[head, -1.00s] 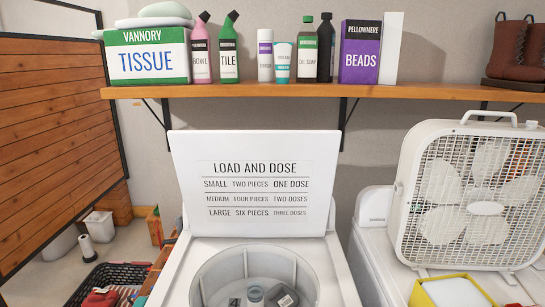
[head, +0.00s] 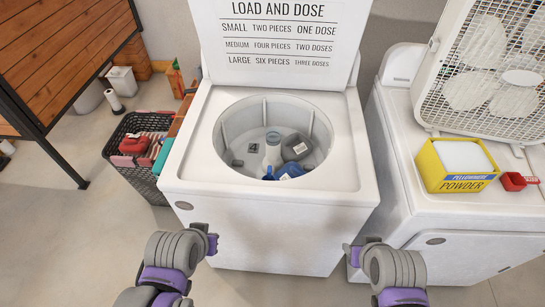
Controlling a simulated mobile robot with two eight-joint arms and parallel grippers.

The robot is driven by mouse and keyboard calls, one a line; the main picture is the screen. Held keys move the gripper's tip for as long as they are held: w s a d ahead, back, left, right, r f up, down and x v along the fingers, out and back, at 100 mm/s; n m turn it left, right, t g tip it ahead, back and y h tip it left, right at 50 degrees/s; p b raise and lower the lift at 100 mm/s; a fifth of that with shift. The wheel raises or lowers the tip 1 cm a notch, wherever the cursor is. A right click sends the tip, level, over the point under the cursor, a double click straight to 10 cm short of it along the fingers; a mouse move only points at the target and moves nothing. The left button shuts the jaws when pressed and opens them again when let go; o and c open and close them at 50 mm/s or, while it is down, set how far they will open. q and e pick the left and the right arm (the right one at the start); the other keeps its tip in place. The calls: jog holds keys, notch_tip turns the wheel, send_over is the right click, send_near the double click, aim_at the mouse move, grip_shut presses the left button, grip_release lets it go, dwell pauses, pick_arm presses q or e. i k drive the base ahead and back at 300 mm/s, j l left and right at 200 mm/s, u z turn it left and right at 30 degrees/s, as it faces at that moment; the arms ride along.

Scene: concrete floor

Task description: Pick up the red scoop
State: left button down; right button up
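The red scoop (head: 514,181) lies on the white top of the right-hand machine (head: 412,120), just right of the yellow powder box (head: 455,165), with its handle pointing right. My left gripper (head: 209,242) is low in front of the open washer, far left of the scoop. My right gripper (head: 352,254) is low in front of the gap between the two machines, left of and below the scoop. Neither gripper touches the scoop. Their fingers are too small and turned to tell open from shut.
The open washer (head: 180,160) holds bottles and small items in its drum. A box fan (head: 485,75) stands behind the powder box and scoop. A dark basket (head: 120,165) with red and green items stands on the floor at left. The floor in front is clear.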

aim_at(521, 182)
jog(key=z, duration=1.85)
jog(key=u, duration=0.75)
jog(key=i+l+u, duration=0.1)
jog(key=u, duration=0.35)
jog(key=l+u, duration=0.55)
jog(key=u, duration=0.3)
jog(key=l+u, duration=0.35)
jog(key=l, duration=0.15)
jog(key=k+l+u, duration=0.1)
jog(key=l+u, duration=0.2)
jog(key=l, duration=0.2)
jog(key=k+l, duration=0.1)
jog(key=l, duration=0.25)
jog(key=k+l+u, duration=0.15)
jog(key=l, duration=0.2)
jog(key=k+l, duration=0.1)
jog(key=l, duration=0.25)
